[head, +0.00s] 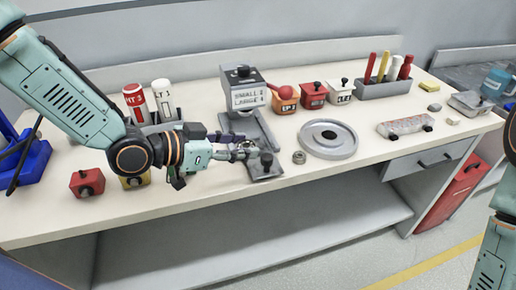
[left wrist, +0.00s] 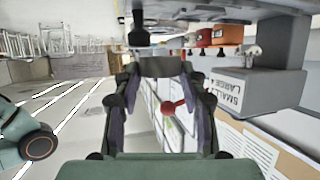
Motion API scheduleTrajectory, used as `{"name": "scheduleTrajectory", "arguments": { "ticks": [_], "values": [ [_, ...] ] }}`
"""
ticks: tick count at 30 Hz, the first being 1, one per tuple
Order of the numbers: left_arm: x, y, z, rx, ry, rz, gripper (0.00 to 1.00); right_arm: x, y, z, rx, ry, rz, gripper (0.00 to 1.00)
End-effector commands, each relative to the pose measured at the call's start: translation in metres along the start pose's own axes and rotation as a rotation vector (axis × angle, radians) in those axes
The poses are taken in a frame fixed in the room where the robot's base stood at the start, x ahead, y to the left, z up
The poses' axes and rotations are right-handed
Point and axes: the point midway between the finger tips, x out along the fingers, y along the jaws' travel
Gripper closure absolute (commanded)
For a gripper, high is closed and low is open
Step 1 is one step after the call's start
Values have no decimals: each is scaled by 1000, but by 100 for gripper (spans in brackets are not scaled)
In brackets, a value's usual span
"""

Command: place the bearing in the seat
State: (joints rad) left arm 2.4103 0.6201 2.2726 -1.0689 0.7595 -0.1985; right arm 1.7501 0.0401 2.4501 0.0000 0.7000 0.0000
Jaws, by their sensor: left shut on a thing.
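My left gripper (head: 250,150) reaches in over the bench and is shut on a small grey metal piece (head: 244,146), which looks like the bearing. Fingers hide much of it. In the left wrist view a grey piece (left wrist: 160,67) sits between the fingertips. A round grey plate (head: 340,150) with a dark central hole, perhaps the seat, lies to the right of the gripper, apart from it. A small grey ring (head: 299,157) lies on the bench between them. My right gripper is out of view; only part of its arm shows at the right edge.
A grey press-like stand (head: 245,90) labelled SMALL and LARGE stands behind the gripper. Several small labelled boxes (head: 313,95) line the back. A pen tray (head: 385,88) is at back right. A red block (head: 87,182) lies left. Bench front edge is close.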

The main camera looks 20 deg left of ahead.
Motion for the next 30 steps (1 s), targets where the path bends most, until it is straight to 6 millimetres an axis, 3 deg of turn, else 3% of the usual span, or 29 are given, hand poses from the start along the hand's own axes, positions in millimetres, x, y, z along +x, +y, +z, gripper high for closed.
{"name": "scheduleTrajectory", "arguments": {
  "ticks": [9, 17, 30],
  "values": [
    [25, -36, -44, -83, 2, -224, 94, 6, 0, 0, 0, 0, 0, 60],
    [33, -50, -64, -132, 3, -319, 94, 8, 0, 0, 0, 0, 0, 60],
    [58, -50, -9, -135, 3, -324, 94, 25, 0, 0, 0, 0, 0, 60]
  ]
}}
